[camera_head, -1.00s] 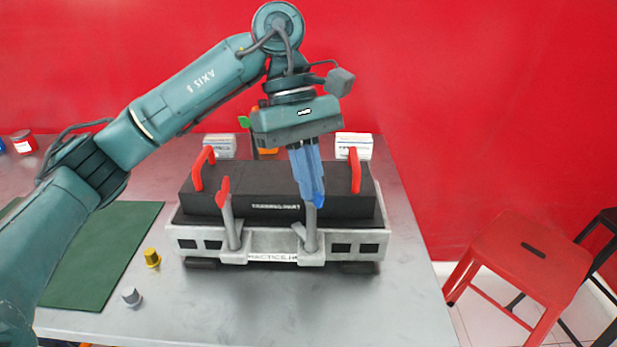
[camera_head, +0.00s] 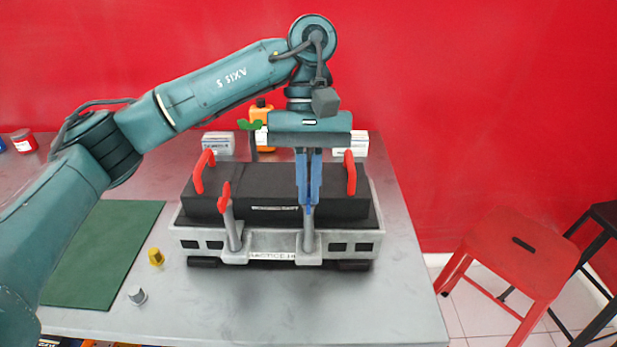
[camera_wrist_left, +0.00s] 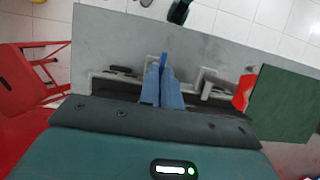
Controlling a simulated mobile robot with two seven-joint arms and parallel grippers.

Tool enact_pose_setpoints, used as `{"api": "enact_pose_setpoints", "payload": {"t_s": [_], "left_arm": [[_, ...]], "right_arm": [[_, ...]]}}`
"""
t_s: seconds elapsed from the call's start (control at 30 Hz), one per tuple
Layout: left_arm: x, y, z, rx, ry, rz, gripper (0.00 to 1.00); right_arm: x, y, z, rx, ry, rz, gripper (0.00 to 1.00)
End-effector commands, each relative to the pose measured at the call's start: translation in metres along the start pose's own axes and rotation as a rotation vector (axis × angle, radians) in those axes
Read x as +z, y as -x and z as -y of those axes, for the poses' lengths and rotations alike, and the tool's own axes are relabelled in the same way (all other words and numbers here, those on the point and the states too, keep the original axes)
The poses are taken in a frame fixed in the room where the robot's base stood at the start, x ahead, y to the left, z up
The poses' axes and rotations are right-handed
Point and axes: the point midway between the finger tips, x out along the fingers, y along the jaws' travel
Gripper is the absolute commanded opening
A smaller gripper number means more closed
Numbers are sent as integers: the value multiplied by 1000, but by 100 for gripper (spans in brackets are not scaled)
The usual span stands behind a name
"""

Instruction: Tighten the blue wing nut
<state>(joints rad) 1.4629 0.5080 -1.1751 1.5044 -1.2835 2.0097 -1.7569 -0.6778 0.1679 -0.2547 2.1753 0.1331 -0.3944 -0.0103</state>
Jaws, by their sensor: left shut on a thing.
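The blue wing nut (camera_head: 308,209) sits at the top of the right front grey post of the engine trainer (camera_head: 276,242). It also shows past the fingertips in the left wrist view (camera_wrist_left: 163,60). My left gripper (camera_head: 308,203) points down from above and is shut on the blue wing nut. Its fingers are blue too, so the border between fingers and nut is hard to make out, and they hide part of the nut. A red wing nut (camera_head: 223,198) stands on the left front post. My right gripper is in neither view.
Red handles (camera_head: 204,171) rise from the trainer's black cover. A green wing nut (camera_head: 250,125), an orange container (camera_head: 262,112) and white boxes (camera_head: 218,143) are behind. The table's front right is clear.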

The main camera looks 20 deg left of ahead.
Motion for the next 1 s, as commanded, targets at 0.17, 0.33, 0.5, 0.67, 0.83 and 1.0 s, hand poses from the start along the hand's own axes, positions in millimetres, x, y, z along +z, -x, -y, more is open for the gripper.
{"api": "enact_pose_setpoints", "payload": {"t_s": [0.17,0.33,0.5,0.67,0.83,1.0], "left_arm": [[0,1,0,-2,-8,-4,0],[0,1,0,-2,-8,-4,0],[0,1,0,-1,-7,-4,14],[0,1,0,-2,-6,-2,27],[0,0,0,-2,-6,-2,27],[0,7,0,-2,-5,-3,27]], "right_arm": [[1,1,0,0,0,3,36],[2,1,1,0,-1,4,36],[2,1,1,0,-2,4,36],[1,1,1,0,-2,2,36],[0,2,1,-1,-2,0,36],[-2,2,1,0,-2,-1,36]]}}
